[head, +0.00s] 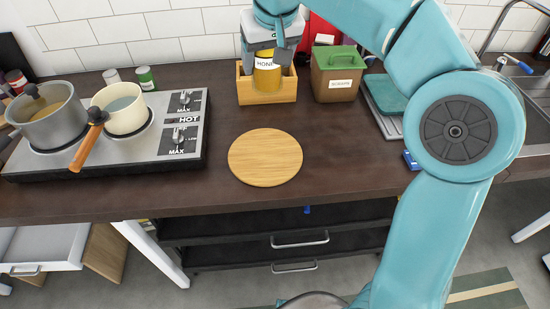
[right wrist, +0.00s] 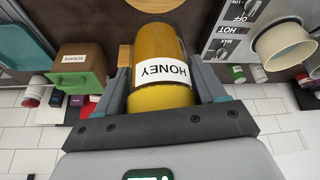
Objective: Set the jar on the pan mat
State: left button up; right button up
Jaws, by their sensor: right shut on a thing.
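A honey jar (head: 267,78) with yellow contents and a white HONEY label is held at the wooden crate at the back. It also fills the middle of the right wrist view (right wrist: 158,98). My right gripper (head: 269,59) is shut on the jar, with one finger on each side of it. The jar's lower end overlaps the crate's front in the head view; I cannot tell its exact height. The pan mat (head: 265,157), a round light wooden board, lies bare on the dark counter in front of the crate. My left gripper is not in view.
The wooden crate (head: 247,90) stands beside a brown SCRAPS bin (head: 335,82) with a green lid. A hob (head: 170,150) with a grey pot (head: 48,117) and a cream saucepan (head: 123,109) is at left. The counter around the mat is clear.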

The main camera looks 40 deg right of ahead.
jog(key=shift+s+a+f+b, duration=0.1)
jog(key=shift+a+f+b, duration=0.15)
jog(key=shift+a+b, duration=0.15)
jog(key=shift+w+a+f, duration=0.15)
jog(key=shift+w+a, duration=0.05)
jog(key=shift+w, duration=0.05)
jog(key=shift+f, duration=0.2)
jog(key=shift+f+b, duration=2.8)
jog(key=shift+f, duration=6.8)
jog(key=shift+s+f, duration=0.1)
jog(key=shift+s, duration=0.05)
jog(key=shift+f, duration=0.15)
jog(key=o, duration=1.6)
